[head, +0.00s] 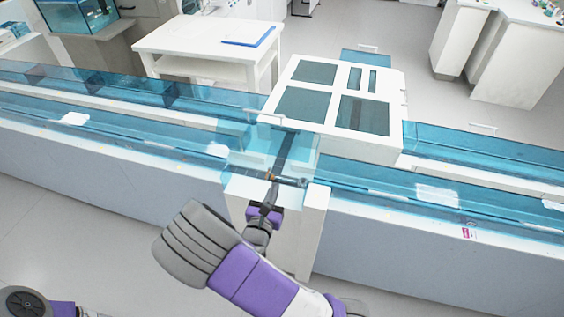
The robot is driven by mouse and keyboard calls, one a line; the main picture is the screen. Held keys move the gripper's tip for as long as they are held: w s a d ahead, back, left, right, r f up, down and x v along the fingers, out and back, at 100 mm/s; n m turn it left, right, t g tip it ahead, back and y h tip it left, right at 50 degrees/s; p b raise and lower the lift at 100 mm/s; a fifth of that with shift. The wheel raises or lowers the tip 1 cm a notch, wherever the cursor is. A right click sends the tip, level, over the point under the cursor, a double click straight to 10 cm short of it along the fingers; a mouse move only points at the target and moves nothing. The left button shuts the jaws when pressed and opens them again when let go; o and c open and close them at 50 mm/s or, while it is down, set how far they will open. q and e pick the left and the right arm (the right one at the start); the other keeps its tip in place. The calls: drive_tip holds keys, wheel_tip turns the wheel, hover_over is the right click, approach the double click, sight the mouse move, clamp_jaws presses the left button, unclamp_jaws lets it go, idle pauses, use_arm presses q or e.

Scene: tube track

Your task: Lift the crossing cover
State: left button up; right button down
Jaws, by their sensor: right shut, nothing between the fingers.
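The crossing cover is a see-through blue box (245,160) over the middle of the track, where a cross piece meets the long run. It looks seated on the track. A small dark bar with a knob (292,182) shows at its front side. My right gripper (273,184) is shut with nothing held, its tips at the front face of the cover near that bar. I cannot tell whether the tips touch it. My left gripper is not in view.
Long blue-covered track runs left (120,135) and right (455,180). A white framed unit with dark panels (330,95) stands behind the crossing. A white table (190,45) with a blue clipboard (248,37) is at the back. Floor is clear in front.

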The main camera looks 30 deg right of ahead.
sight(286, 152)
drive_tip(key=shift+w+d+r, duration=0.45)
drive_tip(key=shift+w+d, duration=0.55)
drive_tip(key=shift+d, duration=0.2)
drive_tip(key=shift+w+d+r, duration=0.45)
drive_tip(key=shift+w+d, duration=0.6)
drive_tip(key=shift+d, duration=0.2)
drive_tip(key=shift+w+d+r, duration=0.45)
drive_tip(key=shift+w+d, duration=0.55)
drive_tip(key=shift+d, duration=0.2)
drive_tip(key=shift+w+d+r+p, duration=0.1)
drive_tip(key=shift+r+p, duration=0.3)
drive_tip(key=shift+p, duration=0.15)
